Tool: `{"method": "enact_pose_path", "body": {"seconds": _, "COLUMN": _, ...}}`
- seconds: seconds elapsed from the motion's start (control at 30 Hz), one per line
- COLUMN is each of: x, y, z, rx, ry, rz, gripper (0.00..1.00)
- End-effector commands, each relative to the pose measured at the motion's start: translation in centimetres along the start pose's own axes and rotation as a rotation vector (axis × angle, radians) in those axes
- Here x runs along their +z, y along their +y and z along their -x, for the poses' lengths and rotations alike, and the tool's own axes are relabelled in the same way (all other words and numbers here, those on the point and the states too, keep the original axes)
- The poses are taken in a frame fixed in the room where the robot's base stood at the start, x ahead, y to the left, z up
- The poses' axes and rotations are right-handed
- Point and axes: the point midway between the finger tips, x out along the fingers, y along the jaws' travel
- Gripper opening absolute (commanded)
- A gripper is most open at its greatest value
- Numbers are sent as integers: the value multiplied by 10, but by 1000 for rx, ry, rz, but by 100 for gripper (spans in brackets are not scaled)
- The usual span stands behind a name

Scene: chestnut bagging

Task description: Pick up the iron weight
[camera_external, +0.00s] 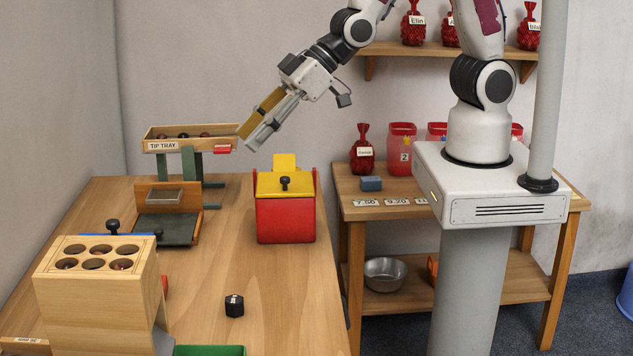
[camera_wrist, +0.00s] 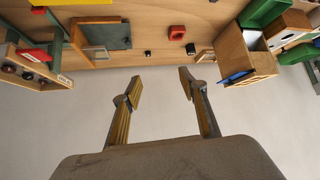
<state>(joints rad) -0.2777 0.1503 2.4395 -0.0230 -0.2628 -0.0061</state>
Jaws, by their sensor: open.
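The iron weight (camera_external: 234,305) is a small black faceted block with a pale mark on its top. It stands upright on the wooden table, in front of the red box and right of the block with holes. My gripper (camera_external: 245,141) is high above the back of the table, beside the tip tray, well apart from the weight. In the wrist view my gripper (camera_wrist: 160,76) has its two fingers spread with nothing between them. Small dark things show in that view, but I cannot tell whether one is the weight.
The tip tray (camera_external: 187,146) stands close left of my fingers. A red box with a yellow lid and black knob (camera_external: 285,215) stands between my gripper and the weight. The wooden block with holes (camera_external: 97,290) is left of the weight. Bare table surrounds the weight.

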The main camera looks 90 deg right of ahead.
Motion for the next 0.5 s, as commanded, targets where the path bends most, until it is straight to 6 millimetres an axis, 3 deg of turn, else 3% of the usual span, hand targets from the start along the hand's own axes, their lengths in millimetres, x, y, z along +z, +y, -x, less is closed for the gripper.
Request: {"method": "enact_pose_path", "body": {"seconds": 0.5, "x": 23, "y": -54, "z": -80, "rx": -80, "ry": 101, "rz": 66, "gripper": 43}}
